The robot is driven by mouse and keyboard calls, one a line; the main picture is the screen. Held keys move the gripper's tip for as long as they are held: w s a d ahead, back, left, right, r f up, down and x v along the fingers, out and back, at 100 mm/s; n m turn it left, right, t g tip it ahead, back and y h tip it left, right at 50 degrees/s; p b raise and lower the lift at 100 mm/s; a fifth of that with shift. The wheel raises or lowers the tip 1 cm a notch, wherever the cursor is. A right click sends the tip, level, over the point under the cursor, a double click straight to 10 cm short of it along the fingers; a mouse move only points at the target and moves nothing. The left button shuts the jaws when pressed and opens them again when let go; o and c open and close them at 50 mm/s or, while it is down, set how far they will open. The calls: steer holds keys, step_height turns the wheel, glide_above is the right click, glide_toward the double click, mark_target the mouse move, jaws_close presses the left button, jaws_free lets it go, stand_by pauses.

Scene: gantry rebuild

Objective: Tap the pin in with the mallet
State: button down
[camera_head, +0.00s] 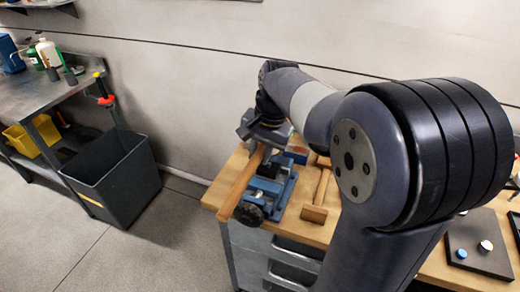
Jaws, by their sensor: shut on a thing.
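My gripper (262,143) is over the left part of the wooden bench top, at the far end of a long wooden bar (243,186). It appears shut on that bar, though the arm partly hides the contact. The bar slants toward the bench's front edge, beside a blue vise (278,190) with a dark round knob. A wooden mallet (315,213) lies on the bench right of the vise, its head toward the front and its handle pointing back. I cannot make out a pin.
The wooden bench (338,221) has drawers below. A dark tray (477,245) with small round parts is on its right. A black bin (113,180) stands on the floor at left, by a metal shelf table (45,98) with bottles. My arm hides the bench's middle.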

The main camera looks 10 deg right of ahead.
step_height(320, 180, down, 7)
steer(key=b, duration=0.3)
steer(key=shift+r, duration=0.2)
step_height(320, 180, up, 9)
steer(key=p, duration=0.7)
steer(key=shift+p, duration=0.4)
steer(key=shift+f, duration=0.1)
steer(key=shift+f+y, duration=0.2)
steer(key=shift+y, duration=0.1)
